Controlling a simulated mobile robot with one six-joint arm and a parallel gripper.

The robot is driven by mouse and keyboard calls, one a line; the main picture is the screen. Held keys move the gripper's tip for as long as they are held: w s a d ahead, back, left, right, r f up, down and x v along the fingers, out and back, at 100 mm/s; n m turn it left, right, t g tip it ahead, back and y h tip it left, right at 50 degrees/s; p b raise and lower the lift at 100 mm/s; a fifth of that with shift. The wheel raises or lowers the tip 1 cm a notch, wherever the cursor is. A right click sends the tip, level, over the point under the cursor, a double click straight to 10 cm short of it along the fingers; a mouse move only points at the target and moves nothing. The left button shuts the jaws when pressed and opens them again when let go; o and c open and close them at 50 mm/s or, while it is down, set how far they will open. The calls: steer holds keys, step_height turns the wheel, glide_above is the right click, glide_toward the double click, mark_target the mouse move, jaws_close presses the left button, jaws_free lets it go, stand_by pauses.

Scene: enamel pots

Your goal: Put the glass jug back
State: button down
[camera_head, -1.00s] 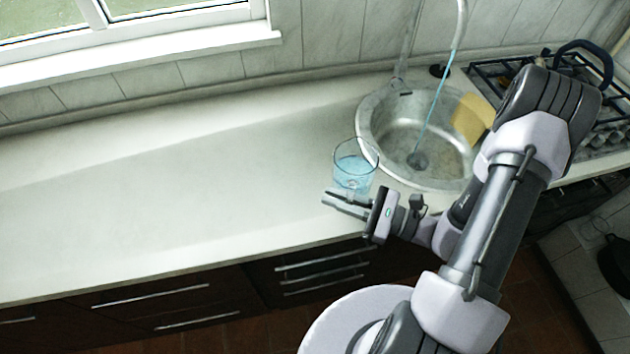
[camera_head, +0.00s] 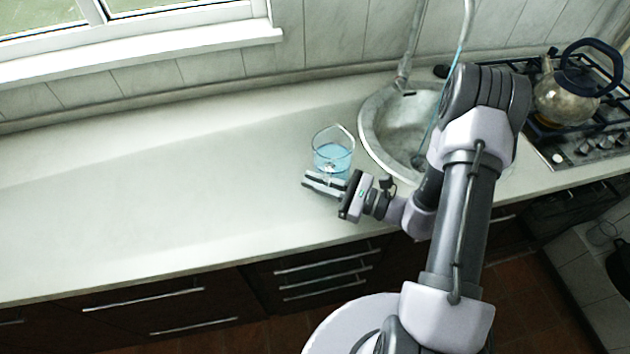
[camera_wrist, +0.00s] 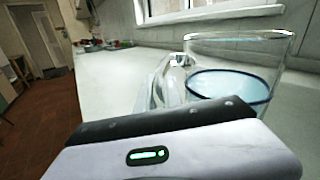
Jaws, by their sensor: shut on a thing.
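The glass jug (camera_head: 333,152) is clear and upright, with blue water in its lower part. It is at the counter's front half, just left of the sink. My gripper (camera_head: 325,182) is on the near side of the jug, shut on its handle. In the wrist view the jug (camera_wrist: 238,75) stands just beyond my gripper, with its clear handle (camera_wrist: 172,82) towards the left. The fingertips are mostly hidden there behind the gripper body. I cannot tell whether the jug's base touches the counter.
The round steel sink (camera_head: 378,125) with running water is right of the jug, partly behind my arm. A glass kettle (camera_head: 566,98) stands on the hob (camera_head: 540,131) at the far right. The pale counter (camera_head: 150,185) to the left is clear.

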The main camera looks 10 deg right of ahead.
steer(key=c, duration=1.5)
jaws_free()
steer(key=shift+r+p, duration=0.2)
steer(key=shift+p, duration=0.1)
steer(key=p+v, duration=0.1)
steer(key=v, duration=1)
steer(key=shift+s+d+p, duration=0.15)
steer(key=shift+d+p, duration=0.05)
steer(key=shift+p, duration=0.15)
steer(key=shift+s+d+r, duration=0.1)
steer(key=shift+s, duration=0.1)
steer(key=s+a+r+n+g+h, duration=0.1)
steer(key=s+a+r+n+h, duration=0.2)
steer(key=r+n, duration=0.3)
steer(key=s+a+r+n+g+h+b, duration=0.1)
steer(key=s+a+r+n+g+h, duration=0.1)
steer(key=s+r+n+h, duration=0.3)
steer(key=s+a+r+n+g+h, duration=0.1)
steer(key=s+a+r+n+h, duration=0.3)
steer(key=r+n, duration=0.4)
steer(key=shift+a+r+g+h+b, duration=0.4)
steer(key=shift+a+r, duration=0.2)
steer(key=shift+r, duration=0.15)
